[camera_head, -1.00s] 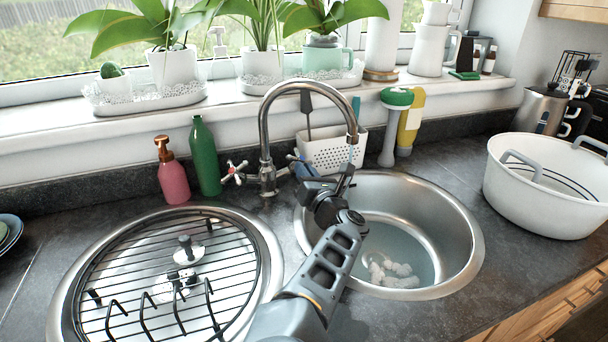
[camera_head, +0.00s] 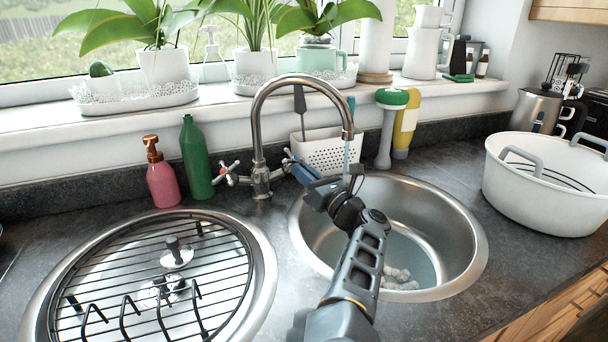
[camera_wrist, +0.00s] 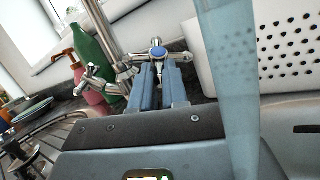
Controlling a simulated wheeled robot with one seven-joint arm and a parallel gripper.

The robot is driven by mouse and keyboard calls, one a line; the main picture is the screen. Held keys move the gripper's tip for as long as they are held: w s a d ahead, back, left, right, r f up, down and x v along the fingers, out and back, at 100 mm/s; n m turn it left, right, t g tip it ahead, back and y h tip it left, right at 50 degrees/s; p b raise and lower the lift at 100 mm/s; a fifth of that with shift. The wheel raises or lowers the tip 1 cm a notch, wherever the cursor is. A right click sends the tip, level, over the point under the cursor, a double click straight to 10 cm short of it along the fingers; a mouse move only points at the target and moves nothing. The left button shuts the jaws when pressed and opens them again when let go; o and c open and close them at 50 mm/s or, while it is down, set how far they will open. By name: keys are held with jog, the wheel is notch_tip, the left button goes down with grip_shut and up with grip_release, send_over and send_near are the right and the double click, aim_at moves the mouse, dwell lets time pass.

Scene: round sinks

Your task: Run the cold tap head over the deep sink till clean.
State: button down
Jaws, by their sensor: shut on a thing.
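The cold tap (camera_wrist: 157,53) is a chrome cross handle with a blue cap, on the right side of the mixer's base. My gripper (camera_wrist: 157,72) has its two blue fingers shut on this tap, one on each side of the cap. In the head view my gripper (camera_head: 298,170) reaches left across the deep sink to the tap, hiding most of the handle. The tall curved spout (camera_head: 258,115) points over the deep sink (camera_head: 468,235). A bluish water stream (camera_wrist: 228,90) falls from it, close in front of the wrist camera. White foam (camera_head: 398,278) lies in the sink, partly behind my arm.
The red-capped hot tap (camera_head: 229,173) stands left of the mixer. A pink pump bottle (camera_head: 162,182) and a green bottle (camera_head: 195,160) are beyond it. A white perforated caddy (camera_head: 325,152) stands behind. A rack covers the left sink (camera_head: 262,275); a white tub (camera_head: 545,195) stands right.

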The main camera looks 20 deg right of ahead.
jog(key=shift+w+r, duration=0.1)
jog(key=shift+r, duration=0.15)
jog(key=c, duration=1.4)
grip_release()
jog(key=shift+o, duration=1.4)
jog(key=shift+f, duration=0.15)
